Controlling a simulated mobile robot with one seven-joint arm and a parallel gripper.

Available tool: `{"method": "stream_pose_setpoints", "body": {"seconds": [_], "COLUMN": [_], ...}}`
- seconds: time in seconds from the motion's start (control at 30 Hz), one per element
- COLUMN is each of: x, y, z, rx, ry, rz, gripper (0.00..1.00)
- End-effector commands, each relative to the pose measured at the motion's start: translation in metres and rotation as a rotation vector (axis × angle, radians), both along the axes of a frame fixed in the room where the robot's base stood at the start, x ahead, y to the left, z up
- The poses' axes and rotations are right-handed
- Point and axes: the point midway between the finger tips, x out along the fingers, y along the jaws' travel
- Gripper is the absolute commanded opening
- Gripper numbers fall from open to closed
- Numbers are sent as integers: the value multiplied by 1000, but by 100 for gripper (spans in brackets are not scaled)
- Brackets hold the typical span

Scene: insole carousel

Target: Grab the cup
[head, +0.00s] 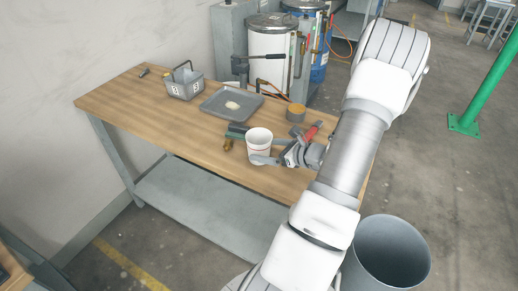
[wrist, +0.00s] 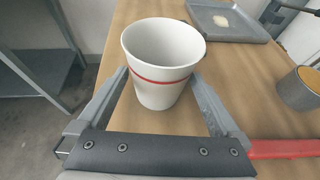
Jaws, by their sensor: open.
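A white cup (head: 259,141) with a thin red band stands upright on the wooden table (head: 150,108), close to its front edge. In the wrist view the cup (wrist: 160,85) stands between the two fingers of my gripper (wrist: 160,92). The fingers are open, one on each side of the cup. I cannot tell whether either finger touches it. In the head view my gripper (head: 262,152) reaches in from the right at the cup, with one finger in front of it.
A grey tray (head: 215,113) with a pale item lies behind the cup. A small tin (head: 296,113), a red-handled tool (head: 312,131) and a dark green tool (head: 236,131) are close by. A grey caddy (head: 184,90) stands farther left. The table's left front is clear.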

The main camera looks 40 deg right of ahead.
Motion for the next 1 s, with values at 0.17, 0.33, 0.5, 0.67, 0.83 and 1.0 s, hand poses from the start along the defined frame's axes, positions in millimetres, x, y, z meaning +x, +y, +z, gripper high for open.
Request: {"method": "stream_pose_setpoints", "body": {"seconds": [0.17, 0.33, 0.5, 0.67, 0.83, 1.0], "x": [23, 28, 27, 27, 27, 27], "y": [4, 4, 4, 4, 4, 4], "z": [-9, -11, -11, -11, -11, -11], "rx": [1, 0, 0, 0, 0, 0], "ry": [-1, -1, -1, -1, -1, -1], "rz": [2, 0, 0, 0, 0, 0], "gripper": [100, 100, 93, 64, 38, 38]}}
